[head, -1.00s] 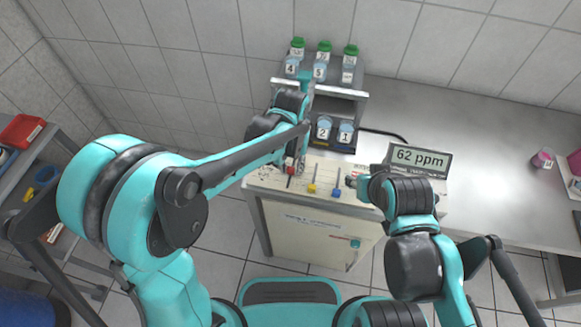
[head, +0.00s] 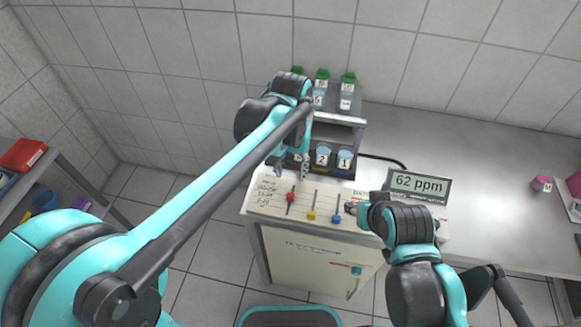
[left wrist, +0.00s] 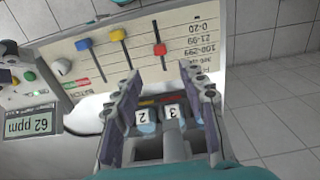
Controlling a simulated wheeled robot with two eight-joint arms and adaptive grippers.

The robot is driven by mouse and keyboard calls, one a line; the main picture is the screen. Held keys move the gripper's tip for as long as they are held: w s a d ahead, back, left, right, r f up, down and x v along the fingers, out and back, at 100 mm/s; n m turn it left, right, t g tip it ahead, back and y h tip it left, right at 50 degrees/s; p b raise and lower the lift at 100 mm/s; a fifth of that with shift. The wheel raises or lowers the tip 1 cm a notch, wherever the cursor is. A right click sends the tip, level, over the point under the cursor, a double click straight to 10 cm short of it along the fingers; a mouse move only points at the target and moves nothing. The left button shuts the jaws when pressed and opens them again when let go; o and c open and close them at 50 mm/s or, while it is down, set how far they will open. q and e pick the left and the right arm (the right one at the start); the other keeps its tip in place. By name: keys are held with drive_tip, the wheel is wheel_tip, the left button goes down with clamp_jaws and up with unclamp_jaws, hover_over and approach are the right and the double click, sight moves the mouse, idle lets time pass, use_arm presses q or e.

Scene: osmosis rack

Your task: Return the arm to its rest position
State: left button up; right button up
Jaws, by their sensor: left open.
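My left gripper (head: 292,171) is open and empty, above the back left part of the slider panel. In the left wrist view its two fingers (left wrist: 162,90) are spread apart with nothing between them. The panel (head: 330,228) carries a red slider (head: 291,197), a yellow slider (head: 311,216) and a blue slider (head: 336,219). The red slider (left wrist: 160,49) shows beyond the fingertips, apart from them.
A rack (head: 344,120) with green-capped bottles (head: 347,92) and numbered cartridges stands behind the panel, partly covered by my left arm. A display (head: 419,185) reads 62 ppm. A grey bench (head: 490,185) is mostly clear at right. A red bin (head: 23,155) sits on a left shelf.

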use_arm(q)
drive_tip(key=shift+r, duration=0.4)
drive_tip(key=shift+a, duration=0.1)
drive_tip(key=s+a+f+n+t, duration=0.1)
drive_tip(key=s+a+t, duration=0.2)
drive_tip(key=a, duration=0.6)
drive_tip(key=s+a+n+t, duration=0.1)
drive_tip(key=s+a+t, duration=0.3)
drive_tip(key=s+a, duration=0.3)
drive_tip(key=a, duration=0.2)
drive_tip(key=shift+s+a+f+n, duration=0.3)
drive_tip(key=shift+f, duration=0.1)
